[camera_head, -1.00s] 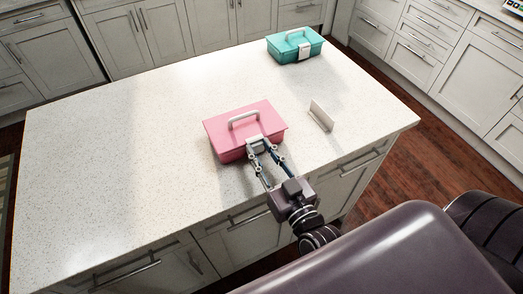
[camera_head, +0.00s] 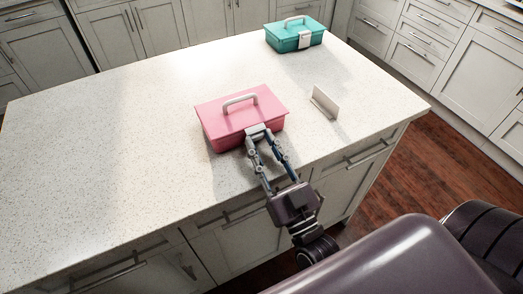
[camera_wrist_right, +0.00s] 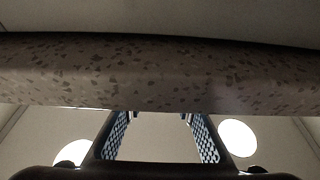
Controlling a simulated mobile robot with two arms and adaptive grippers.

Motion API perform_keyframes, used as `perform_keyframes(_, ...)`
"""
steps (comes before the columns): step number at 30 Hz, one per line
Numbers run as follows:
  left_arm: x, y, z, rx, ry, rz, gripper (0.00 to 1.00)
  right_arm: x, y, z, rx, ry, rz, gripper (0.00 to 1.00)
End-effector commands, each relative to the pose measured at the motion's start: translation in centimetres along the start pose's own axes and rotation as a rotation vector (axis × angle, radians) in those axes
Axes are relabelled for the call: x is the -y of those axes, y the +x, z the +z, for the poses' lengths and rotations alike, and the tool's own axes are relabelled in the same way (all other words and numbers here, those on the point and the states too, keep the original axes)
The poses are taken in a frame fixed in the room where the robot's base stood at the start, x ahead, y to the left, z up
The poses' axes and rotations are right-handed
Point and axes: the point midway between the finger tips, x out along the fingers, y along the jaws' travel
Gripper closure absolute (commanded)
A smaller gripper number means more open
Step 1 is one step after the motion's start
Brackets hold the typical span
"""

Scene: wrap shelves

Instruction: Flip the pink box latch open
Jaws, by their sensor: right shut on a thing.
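The pink box (camera_head: 240,112) stands on the near side of the island, its lid down and its light grey handle (camera_head: 240,100) raised on top. Its pale latch (camera_head: 257,130) is on the front face towards me, partly covered by fingertips. My right gripper (camera_head: 259,139) reaches in from the front, with its fingertips at the latch and closed on it. The latch's exact angle is hard to tell. In the right wrist view, the blue-padded fingers (camera_wrist_right: 152,122) show but the box and latch do not. My left gripper is not in view.
A teal box (camera_head: 294,35) with a white latch stands at the far end of the island. A small white upright card (camera_head: 325,103) stands right of the pink box. The speckled countertop (camera_head: 110,150) is clear on the left. Its front edge (camera_wrist_right: 150,75) crosses the wrist view.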

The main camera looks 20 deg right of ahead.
Motion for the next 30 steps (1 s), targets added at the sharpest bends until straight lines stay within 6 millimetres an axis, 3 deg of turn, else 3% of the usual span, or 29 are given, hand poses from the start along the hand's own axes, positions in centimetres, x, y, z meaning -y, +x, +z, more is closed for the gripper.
perform_keyframes(12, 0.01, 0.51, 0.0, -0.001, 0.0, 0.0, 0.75, 0.03, -0.11, -0.03, -0.024, 0.002, -0.001, 0.99)
perform_keyframes(13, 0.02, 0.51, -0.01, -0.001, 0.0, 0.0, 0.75, 0.03, -0.11, -0.03, -0.024, 0.002, -0.001, 0.73)
perform_keyframes(18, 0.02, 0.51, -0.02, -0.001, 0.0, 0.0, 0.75, 0.02, -0.11, -0.02, -0.024, 0.002, 0.0, 0.56)
perform_keyframes(30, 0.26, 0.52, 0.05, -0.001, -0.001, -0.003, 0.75, 0.02, -1.05, 0.11, -0.021, 0.001, -0.001, 0.56)
